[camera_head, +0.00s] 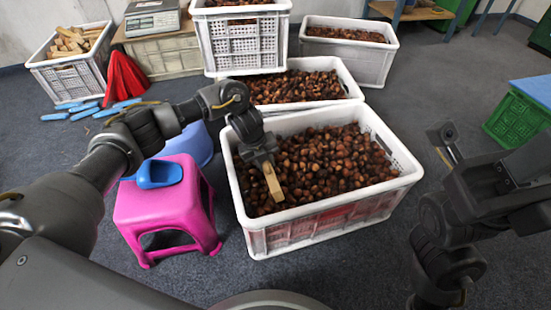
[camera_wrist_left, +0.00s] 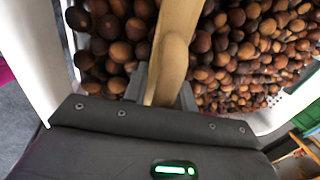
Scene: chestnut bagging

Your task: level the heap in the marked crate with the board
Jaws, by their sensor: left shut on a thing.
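A white crate (camera_head: 330,212) full of brown chestnuts (camera_head: 335,160) stands on the floor in front of me. A light wooden board (camera_head: 273,184) is in my left gripper (camera_head: 265,160), over the left part of this crate. In the left wrist view the board (camera_wrist_left: 174,50) stands between the fingers of the left gripper (camera_wrist_left: 165,90), with chestnuts (camera_wrist_left: 235,45) on both sides of it. Whether the board's lower end touches the chestnuts I cannot tell. My right gripper (camera_head: 475,165) is away from the crate at the right, its fingers spread apart and empty.
A pink stool (camera_head: 165,205) with a blue scoop (camera_head: 159,173) stands left of the crate. More chestnut crates (camera_head: 305,108) stand directly behind it. A crate of wood blocks (camera_head: 75,75) and a red cone (camera_head: 124,78) are at the back left. A green crate (camera_head: 518,122) is at the right.

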